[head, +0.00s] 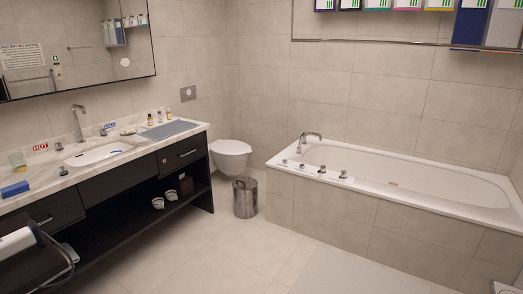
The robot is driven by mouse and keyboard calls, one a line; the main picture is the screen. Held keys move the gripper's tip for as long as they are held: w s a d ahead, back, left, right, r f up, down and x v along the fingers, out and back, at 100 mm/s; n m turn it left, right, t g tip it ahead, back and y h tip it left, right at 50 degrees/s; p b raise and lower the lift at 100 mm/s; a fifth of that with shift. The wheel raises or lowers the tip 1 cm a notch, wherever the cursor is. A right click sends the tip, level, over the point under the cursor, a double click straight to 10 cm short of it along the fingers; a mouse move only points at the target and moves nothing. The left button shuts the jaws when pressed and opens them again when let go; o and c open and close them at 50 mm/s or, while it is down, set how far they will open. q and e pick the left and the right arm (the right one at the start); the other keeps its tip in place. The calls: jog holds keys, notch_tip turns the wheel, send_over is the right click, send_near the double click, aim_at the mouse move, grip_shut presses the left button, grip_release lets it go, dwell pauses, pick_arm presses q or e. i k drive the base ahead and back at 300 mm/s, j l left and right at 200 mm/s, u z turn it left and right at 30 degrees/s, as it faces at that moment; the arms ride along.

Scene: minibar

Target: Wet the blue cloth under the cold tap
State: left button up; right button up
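A small, bright blue folded item, which looks like the blue cloth (14,190), lies on the left end of the marble counter. The sink basin (98,154) is set into the counter to its right, with a curved chrome spout (79,122) behind it. The cold tap handle (103,132) is right of the spout by a blue label; the hot tap handle (59,146) is left of it by a red HOT label. Part of my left arm, with what may be its gripper (66,258), shows at the lower left, below and in front of the counter. My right gripper is out of view.
A glass (18,161) stands behind the blue item. A grey-blue mat (170,129), a dish and small bottles are on the counter's right part. A metal bin (245,197) stands before the toilet (230,155). A bathtub (400,180) fills the right. The middle floor is clear.

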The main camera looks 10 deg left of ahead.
aim_at(103, 132)
jog(key=i+j+u, duration=0.2)
jog(key=i+u, duration=0.2)
jog(key=i, duration=0.15)
jog(key=i+j+u, duration=0.1)
jog(key=i+u, duration=0.25)
jog(key=i, duration=0.2)
jog(key=i+l+u, duration=0.1)
jog(key=i+u, duration=0.3)
jog(key=i+l+u, duration=0.4)
jog(key=i, duration=0.25)
